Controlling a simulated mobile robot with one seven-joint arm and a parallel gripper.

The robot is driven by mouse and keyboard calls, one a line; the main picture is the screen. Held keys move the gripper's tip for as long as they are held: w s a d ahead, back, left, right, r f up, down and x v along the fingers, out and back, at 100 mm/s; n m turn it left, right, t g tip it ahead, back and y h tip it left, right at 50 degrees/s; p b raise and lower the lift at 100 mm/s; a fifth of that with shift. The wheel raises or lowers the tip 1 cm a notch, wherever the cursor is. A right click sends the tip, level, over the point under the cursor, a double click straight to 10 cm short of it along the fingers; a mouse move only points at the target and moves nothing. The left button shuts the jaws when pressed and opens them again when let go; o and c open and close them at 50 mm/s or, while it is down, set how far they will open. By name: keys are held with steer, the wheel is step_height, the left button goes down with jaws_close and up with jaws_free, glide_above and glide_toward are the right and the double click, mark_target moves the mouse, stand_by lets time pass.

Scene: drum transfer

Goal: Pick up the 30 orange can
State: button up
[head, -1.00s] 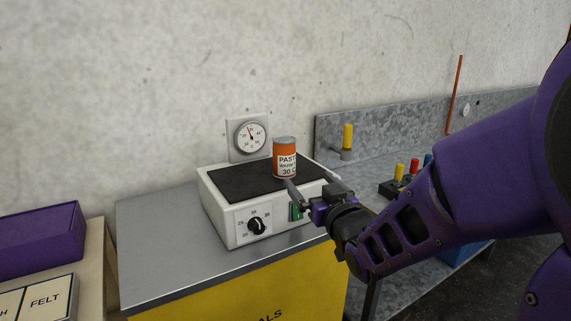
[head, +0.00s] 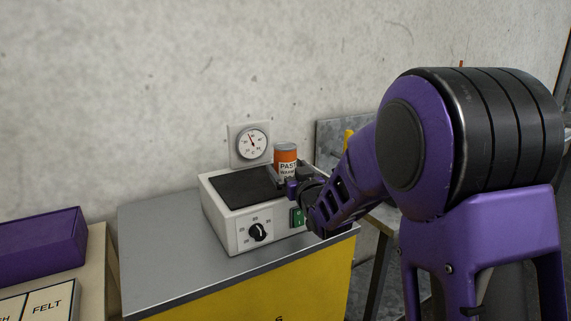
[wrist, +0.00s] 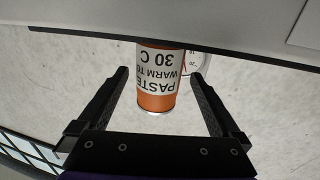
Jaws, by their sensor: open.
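The orange can (head: 286,155) has a white label and a grey lid. It stands upright on the black top of the white warmer (head: 226,222), toward its right side. In the wrist view the can (wrist: 157,98) appears upside down, and its label reads "PASTE", "WARM TO" and "30 C". My gripper (wrist: 160,85) is open, with one black finger on each side of the can and a gap on both sides. In the head view my gripper (head: 283,181) is at the can's front and hides its lower part.
The warmer stands on a grey-topped yellow cabinet (head: 160,247). A round dial gauge (head: 252,143) is behind it by the concrete wall. A purple bin (head: 40,241) and a FELT-labelled box (head: 47,303) are at the left. The cabinet top left of the warmer is clear.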

mark_target(285, 164)
steer(key=shift+f+x, duration=0.2)
steer(key=shift+x, duration=1.7)
steer(key=shift+d+r, duration=0.1)
jaws_close()
